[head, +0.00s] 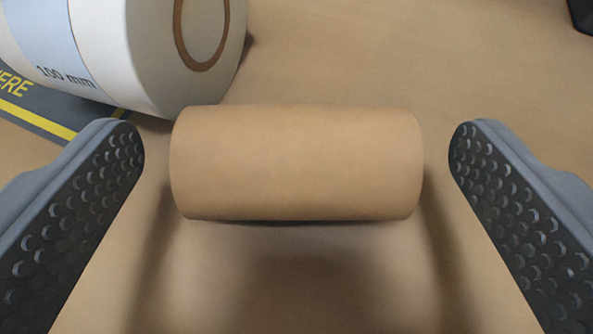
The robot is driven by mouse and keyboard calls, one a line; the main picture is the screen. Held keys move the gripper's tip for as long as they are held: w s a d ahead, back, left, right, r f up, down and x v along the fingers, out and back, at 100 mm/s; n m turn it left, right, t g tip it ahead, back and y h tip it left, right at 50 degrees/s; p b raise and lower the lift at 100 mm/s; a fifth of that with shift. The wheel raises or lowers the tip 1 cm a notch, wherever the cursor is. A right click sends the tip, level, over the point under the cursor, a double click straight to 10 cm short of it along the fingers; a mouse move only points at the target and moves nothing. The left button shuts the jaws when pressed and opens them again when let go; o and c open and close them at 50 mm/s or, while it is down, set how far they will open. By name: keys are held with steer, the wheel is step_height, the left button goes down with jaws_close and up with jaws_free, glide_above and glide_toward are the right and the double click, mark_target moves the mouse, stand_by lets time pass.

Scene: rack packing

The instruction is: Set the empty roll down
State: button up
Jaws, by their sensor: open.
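The empty roll (296,165) is a plain brown cardboard tube. It lies on its side on the tan surface, its length running left to right in the head view. My gripper (297,150) is open, with one dark studded finger past each end of the roll. A gap shows between each finger and the roll, so neither finger touches it. The roll's end openings are not visible.
A large white roll (160,55) with a pale blue band and "100 mm" print lies at the upper left. Under it is a dark mat (45,122) with yellow markings. A dark object (582,14) shows at the top right corner. The tan surface (400,60) behind the roll is clear.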

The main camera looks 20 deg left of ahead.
steer(key=p+v, duration=0.1)
steer(key=v, duration=1.1)
steer(key=w+d+r+m+t+h, duration=0.1)
steer(key=d+r, duration=0.2)
steer(key=r, duration=0.5)
steer(key=d+r+m+t+h, duration=0.1)
steer(key=d+r+h, duration=0.15)
steer(key=r, duration=0.65)
steer(key=w+d+r+m+t, duration=0.1)
steer(key=d+r, duration=0.2)
steer(key=r, duration=0.5)
steer(key=s+d+r, duration=0.3)
steer(key=s+r, duration=0.1)
steer(key=r, duration=0.3)
steer(key=s+d+r+h, duration=0.1)
steer(key=s+d+r, duration=0.2)
steer(key=s+r, duration=0.2)
steer(key=s+d+r+m, duration=0.1)
steer(key=s+d+r, duration=0.2)
steer(key=r, duration=0.6)
steer(key=shift+v, duration=1.2)
